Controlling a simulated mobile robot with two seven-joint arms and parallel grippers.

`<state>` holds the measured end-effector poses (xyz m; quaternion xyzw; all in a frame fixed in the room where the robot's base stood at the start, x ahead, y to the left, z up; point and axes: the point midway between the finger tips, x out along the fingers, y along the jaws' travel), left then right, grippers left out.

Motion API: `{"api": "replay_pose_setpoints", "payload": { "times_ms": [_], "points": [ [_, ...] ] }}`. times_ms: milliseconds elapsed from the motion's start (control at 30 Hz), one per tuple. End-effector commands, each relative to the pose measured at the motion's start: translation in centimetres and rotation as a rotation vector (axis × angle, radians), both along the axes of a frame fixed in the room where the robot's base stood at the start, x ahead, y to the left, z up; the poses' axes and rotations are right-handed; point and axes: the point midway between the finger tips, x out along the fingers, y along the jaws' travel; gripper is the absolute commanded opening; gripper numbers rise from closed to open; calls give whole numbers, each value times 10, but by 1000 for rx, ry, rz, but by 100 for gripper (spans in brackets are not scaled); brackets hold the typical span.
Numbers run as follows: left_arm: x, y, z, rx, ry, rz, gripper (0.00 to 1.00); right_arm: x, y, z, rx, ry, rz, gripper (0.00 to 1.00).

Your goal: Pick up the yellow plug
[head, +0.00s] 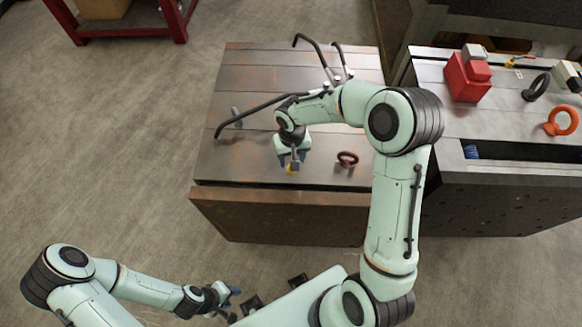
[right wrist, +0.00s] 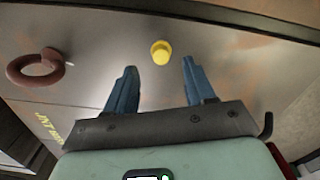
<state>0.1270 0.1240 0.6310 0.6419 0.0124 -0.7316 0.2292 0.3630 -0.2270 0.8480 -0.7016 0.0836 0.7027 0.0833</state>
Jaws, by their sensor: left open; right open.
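The yellow plug (head: 290,170) is a small round piece on the brown metal mould base (head: 255,75), near its front edge. In the right wrist view the plug (right wrist: 160,52) shows whole, just beyond the fingertips and centred between them. My right gripper (head: 293,160) is above the mould base, close to the plug; in its wrist view the blue fingers (right wrist: 159,76) are apart with nothing between them. My left gripper (head: 234,292) is low at the front, off the mould base, open and far from the plug.
A dark red ring (head: 347,159) lies right of the plug; the ring (right wrist: 36,68) also shows in the wrist view. Bent black hoses (head: 255,110) rise from the base. A second block (head: 440,140) at right carries a red box (head: 467,77) and an orange ring (head: 562,121).

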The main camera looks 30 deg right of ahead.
Motion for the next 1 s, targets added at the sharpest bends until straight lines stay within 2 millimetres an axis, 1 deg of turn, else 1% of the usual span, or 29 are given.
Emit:
{"api": "replay_pose_setpoints", "payload": {
  "times_ms": [133,300,400,500,667,700,767,800,833,867,1000],
  "points": [
    [2,0,2,0,-2,0,43,0,0,-13,0,3,0,54],
    [3,0,4,0,-4,0,43,1,1,-40,1,4,0,54],
    [3,0,4,0,-3,0,43,1,1,-50,0,2,0,54],
    [3,0,4,0,-3,0,43,1,1,-53,0,0,0,54],
    [3,0,4,0,-3,0,43,1,1,-53,0,-1,0,54],
    [3,0,4,0,-3,0,43,1,1,-53,0,-1,0,48],
    [3,0,4,0,-3,0,43,1,1,-53,0,-1,0,28],
    [3,0,4,0,-3,0,43,1,1,-53,0,-1,0,15],
    [3,0,4,0,-3,0,43,1,1,-53,0,-1,0,5],
    [3,0,4,0,-3,0,43,1,1,-53,0,-1,0,0],
    [3,0,4,0,-3,0,43,1,1,-53,0,-1,0,0]
  ]
}}
